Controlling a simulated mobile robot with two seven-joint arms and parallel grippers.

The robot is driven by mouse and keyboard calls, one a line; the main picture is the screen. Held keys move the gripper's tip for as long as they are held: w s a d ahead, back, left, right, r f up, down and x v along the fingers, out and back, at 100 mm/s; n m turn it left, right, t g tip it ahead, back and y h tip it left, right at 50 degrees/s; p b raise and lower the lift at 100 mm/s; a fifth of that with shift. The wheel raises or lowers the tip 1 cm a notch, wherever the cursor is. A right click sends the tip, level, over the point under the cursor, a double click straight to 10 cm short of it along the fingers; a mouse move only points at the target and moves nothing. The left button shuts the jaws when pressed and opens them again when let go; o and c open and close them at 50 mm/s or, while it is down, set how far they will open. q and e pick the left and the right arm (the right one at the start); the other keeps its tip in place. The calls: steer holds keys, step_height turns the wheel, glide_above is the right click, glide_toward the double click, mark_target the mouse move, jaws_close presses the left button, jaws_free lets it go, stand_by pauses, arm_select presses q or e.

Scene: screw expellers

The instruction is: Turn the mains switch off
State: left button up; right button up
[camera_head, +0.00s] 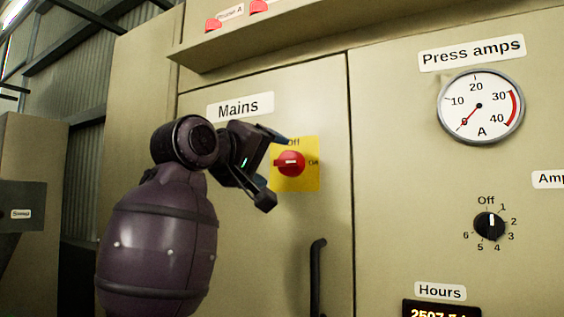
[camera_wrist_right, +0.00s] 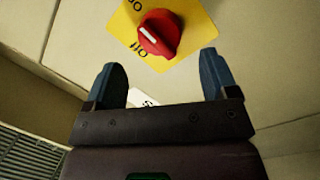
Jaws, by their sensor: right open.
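The mains switch (camera_head: 291,163) is a red rotary knob on a yellow plate (camera_head: 308,181), below the "Mains" label (camera_head: 240,106). "Off" is printed above the knob and "On" to its right. In the head view the knob's white mark lies about level, on the "On" side. My right gripper (camera_head: 274,168) is open and empty just left of and in front of the knob. In the right wrist view the red knob (camera_wrist_right: 163,33) shows beyond the gap between the open blue fingertips (camera_wrist_right: 160,68), with no contact visible. My left gripper is out of view.
A black vertical handle (camera_head: 317,278) stands below the switch on the cabinet door. To the right are an ammeter (camera_head: 481,106), a small black selector knob (camera_head: 489,226) and an hours display (camera_head: 440,310). A ledge (camera_head: 340,33) juts out above the door.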

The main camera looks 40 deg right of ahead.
mark_target(281, 162)
steer(key=shift+x, duration=2.45)
steer(key=shift+a, duration=0.1)
steer(key=shift+c, duration=0.3)
steer(key=c, duration=1.2)
steer(key=shift+c, duration=0.2)
steer(key=shift+w, duration=0.1)
